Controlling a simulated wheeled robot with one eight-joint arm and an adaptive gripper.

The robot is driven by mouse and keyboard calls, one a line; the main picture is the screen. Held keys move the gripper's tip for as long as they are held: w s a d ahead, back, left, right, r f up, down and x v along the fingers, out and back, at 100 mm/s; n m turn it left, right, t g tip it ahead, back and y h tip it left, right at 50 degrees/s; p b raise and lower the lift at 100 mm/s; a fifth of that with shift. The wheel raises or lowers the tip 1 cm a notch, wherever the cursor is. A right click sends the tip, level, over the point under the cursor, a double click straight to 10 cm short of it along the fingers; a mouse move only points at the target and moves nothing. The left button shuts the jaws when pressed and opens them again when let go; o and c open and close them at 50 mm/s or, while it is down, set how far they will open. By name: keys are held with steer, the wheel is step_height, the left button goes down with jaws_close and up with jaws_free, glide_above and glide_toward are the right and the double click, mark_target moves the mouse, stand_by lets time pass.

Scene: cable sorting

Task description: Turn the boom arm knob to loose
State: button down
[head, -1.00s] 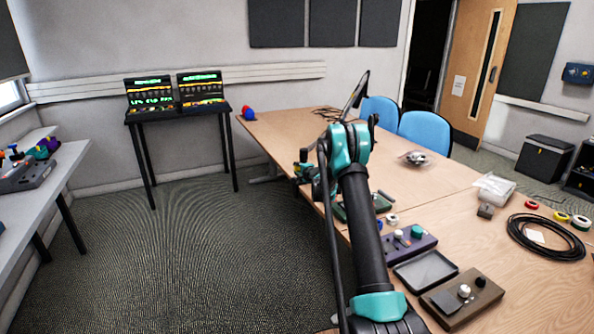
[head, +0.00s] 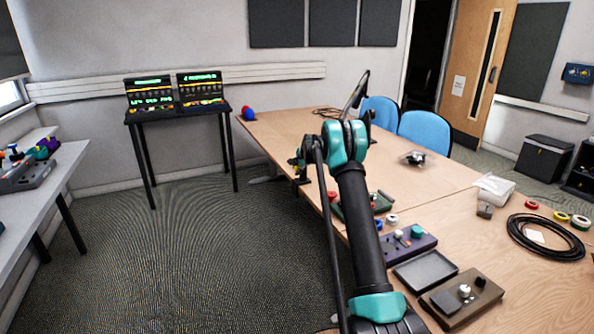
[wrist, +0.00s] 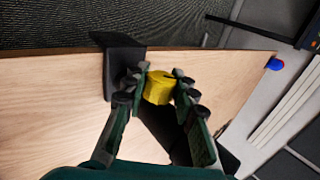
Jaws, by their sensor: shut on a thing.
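The boom arm knob is a yellow ribbed knob (wrist: 159,88) in the middle of the wrist view. My gripper (wrist: 163,82) has one dark green finger on each side of it and is shut on it. A dark clamp-like part (wrist: 119,62) lies just left of the fingers over the wooden table top, and more dark parts lie behind the knob. In the head view, a thin dark boom (head: 357,90) rises behind my teal arm joint. A small patch of yellow (head: 293,161) shows at the table's left edge; my arm hides much of that area.
The wooden table (head: 455,185) holds a purple box with knobs (head: 408,242), a grey tray (head: 426,270), a brown box (head: 461,298) and a black cable coil (head: 547,237). Blue chairs (head: 420,130) stand behind.

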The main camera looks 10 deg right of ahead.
stand_by(0.3)
steer(key=c, duration=1.2)
jaws_free()
steer(key=shift+r, duration=0.1)
steer(key=v, duration=1.1)
steer(key=shift+s+r, duration=0.2)
steer(key=shift+r, duration=0.15)
